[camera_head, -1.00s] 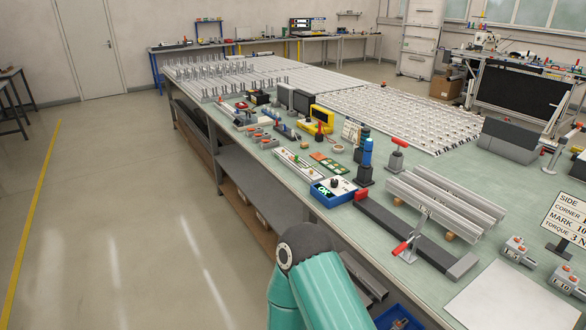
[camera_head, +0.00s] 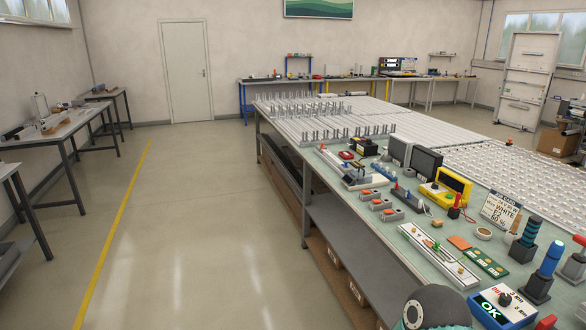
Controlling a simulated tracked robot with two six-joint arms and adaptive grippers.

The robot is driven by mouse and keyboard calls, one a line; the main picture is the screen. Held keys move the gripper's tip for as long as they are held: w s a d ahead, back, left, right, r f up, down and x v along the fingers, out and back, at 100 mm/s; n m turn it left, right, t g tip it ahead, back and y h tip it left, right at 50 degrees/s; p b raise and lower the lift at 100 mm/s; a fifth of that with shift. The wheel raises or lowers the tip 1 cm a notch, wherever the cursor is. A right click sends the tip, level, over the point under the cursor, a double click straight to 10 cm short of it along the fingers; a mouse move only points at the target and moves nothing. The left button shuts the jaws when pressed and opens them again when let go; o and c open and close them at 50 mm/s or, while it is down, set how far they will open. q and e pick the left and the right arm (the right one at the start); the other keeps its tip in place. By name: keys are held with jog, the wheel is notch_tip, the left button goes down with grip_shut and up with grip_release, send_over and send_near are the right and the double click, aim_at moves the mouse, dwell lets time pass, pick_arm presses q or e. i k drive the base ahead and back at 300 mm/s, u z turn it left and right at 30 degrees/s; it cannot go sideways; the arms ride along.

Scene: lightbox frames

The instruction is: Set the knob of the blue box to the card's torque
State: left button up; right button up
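The blue box (camera_head: 479,310) stands at the bottom right of the head view, near the bench's front edge. It has a white top with a dark round knob (camera_head: 505,299), red marks left of the knob, small black labels to its right and a green "OK" on its front. The labels and the knob's pointer are too small to read. A job card (camera_head: 500,211) stands farther back, with large lines that look like "WHITE", "02" and "60"; no torque line is legible on it. Neither gripper is in view. Part of my teal arm shows at the bottom edge, left of the box.
The floor left of the bench (camera_head: 346,213) is clear.

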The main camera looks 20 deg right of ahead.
aim_at(504, 299)
jog(key=z, duration=0.5)
jog(key=i, duration=1.2)
jog(key=z, duration=0.95)
jog(key=i, duration=0.25)
jog(key=z, duration=0.1)
jog(key=k, duration=0.65)
jog(key=z, duration=0.2)
jog(key=i, duration=0.65)
jog(key=u, duration=0.05)
